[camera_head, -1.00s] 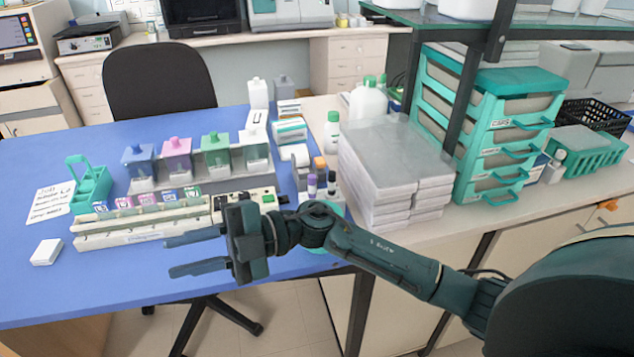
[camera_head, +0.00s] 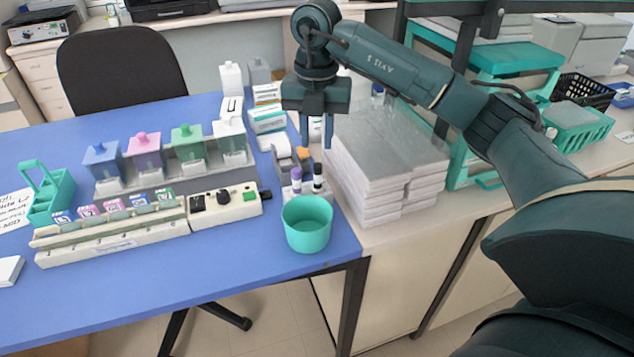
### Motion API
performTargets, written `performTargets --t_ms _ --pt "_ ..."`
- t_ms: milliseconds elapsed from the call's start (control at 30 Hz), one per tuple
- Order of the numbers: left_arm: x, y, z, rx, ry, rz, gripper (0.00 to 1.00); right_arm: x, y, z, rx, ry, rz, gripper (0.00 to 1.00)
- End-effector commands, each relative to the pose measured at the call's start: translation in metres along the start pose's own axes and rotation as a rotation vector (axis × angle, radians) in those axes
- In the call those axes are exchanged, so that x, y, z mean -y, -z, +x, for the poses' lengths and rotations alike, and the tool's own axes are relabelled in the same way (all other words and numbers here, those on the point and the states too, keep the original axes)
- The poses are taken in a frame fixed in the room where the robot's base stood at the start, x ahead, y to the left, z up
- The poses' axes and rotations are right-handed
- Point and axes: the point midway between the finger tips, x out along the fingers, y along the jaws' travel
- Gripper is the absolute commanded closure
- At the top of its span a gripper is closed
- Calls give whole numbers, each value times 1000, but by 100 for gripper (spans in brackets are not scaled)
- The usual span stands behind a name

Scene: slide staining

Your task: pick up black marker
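The black marker (camera_head: 318,179) stands upright behind the rim of the teal cup, its dark cap showing. A purple-capped marker (camera_head: 296,181) stands just left of it. My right gripper (camera_head: 316,140) points down above the black marker in the picture, with its two fingers apart and nothing between them. A gap shows between the fingertips and the marker. My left gripper is not in view.
A teal cup (camera_head: 307,224) stands in front of the markers near the blue table's edge. White slide boxes (camera_head: 385,165) are stacked to the right. A slide rack (camera_head: 110,232) and staining jars (camera_head: 145,155) stand left.

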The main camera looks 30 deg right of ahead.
Motion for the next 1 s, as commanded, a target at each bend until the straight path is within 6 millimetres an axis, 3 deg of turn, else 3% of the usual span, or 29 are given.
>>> performTargets --t_ms 100,367,600,900,1000 --pt "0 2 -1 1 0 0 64 0 1 18 -2 2 -2 73" --pt "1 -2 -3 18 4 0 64 1 1 38 -3 1 -4 73" --pt "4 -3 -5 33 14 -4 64 3 1 72 -3 0 -4 73" --pt "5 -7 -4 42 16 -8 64 2 1 79 -1 -3 -5 73" --pt "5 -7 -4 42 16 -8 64 2 1 79 -1 -3 -5 79"
